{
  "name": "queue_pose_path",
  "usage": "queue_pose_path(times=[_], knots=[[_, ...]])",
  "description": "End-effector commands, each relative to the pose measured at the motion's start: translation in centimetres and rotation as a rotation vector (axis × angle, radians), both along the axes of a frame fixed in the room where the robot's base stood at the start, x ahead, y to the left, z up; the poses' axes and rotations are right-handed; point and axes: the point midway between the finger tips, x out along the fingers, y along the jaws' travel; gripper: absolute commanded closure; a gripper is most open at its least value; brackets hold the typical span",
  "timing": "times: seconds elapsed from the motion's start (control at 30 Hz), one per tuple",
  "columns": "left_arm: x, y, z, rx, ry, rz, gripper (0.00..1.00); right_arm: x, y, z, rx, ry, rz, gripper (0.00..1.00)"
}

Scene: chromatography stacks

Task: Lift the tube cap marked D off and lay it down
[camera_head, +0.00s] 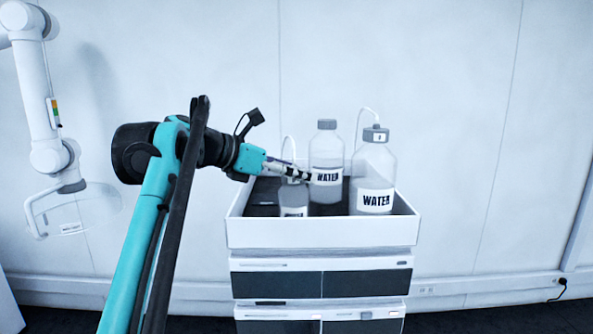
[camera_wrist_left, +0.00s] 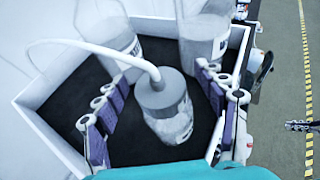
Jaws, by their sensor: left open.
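A small bottle with a grey tube cap (camera_wrist_left: 160,92) stands at the tray's front left; a white tube curves out of the cap top. I read no letter on this cap. My left gripper (camera_head: 292,172) is over this small bottle (camera_head: 293,205) and mostly hides its cap in the head view. In the left wrist view the left gripper (camera_wrist_left: 165,108) is open, one finger on each side of the cap, with gaps. A larger bottle at the right has a tube cap (camera_head: 376,134) with a small label, too small to read for certain.
A middle WATER bottle (camera_head: 327,150) has a plain grey cap. The right WATER bottle (camera_head: 372,175) stands beside it. The white-walled tray (camera_head: 325,234) tops a stack of modules (camera_head: 320,284). A small dark jointed part (camera_wrist_left: 300,126), possibly my right gripper, shows at the right edge.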

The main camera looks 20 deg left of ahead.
Motion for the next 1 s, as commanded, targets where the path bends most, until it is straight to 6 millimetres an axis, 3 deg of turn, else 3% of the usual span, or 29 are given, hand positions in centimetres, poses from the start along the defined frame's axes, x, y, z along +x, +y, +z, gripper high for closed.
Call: queue_pose_path(times=[0.3,0.5,1.0], knots=[[0.44,-0.39,-0.31,-0.001,0.001,0.0,0.32,-0.02,0.0,0.07,0.0,0.0,0.0,1.0],[0.43,-0.38,-0.31,0.0,0.0,0.0,0.84,-0.02,0.0,0.07,0.0,0.0,0.0,1.0],[0.49,-0.36,0.68,0.0,0.0,0.0,0.84,-0.01,0.0,0.12,0.0,0.0,0.0,1.0]])
